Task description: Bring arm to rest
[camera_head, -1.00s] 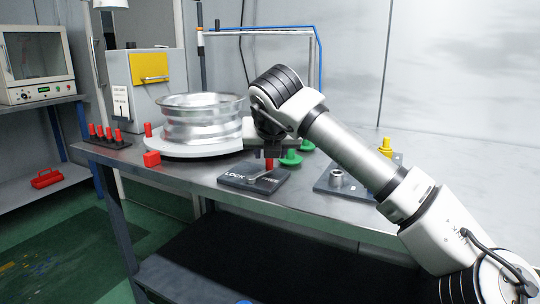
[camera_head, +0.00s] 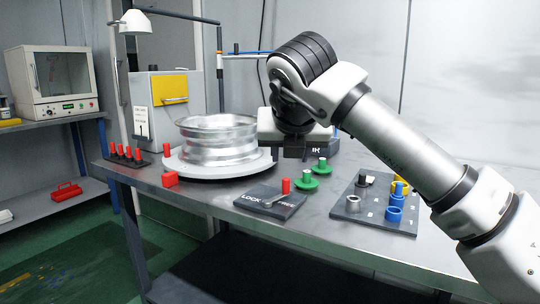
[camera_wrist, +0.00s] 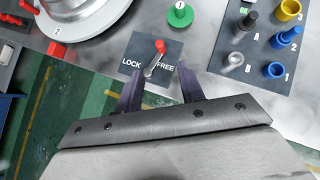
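My gripper (camera_head: 305,152) hangs above the steel bench, behind and above the LOCK/FREE plate in the head view. In the wrist view its two dark fingers stand apart with nothing between them, so my gripper (camera_wrist: 160,72) is open and empty. The dark LOCK/FREE plate (camera_head: 264,192) carries a metal lever with a red knob (camera_head: 286,186). In the wrist view the red knob (camera_wrist: 160,46) lies beyond the fingertips, and the lever (camera_wrist: 152,66) slants between LOCK and FREE. My arm is bent, with its wrist raised clear of the plate.
A silver wheel rim (camera_head: 218,142) sits on a white round turntable (camera_head: 185,169). Green knobbed discs (camera_head: 313,184) stand near the plate. A dark board (camera_head: 350,217) with blue, yellow and grey cups is at right. Red pegs (camera_head: 128,152) stand at the bench's left end.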

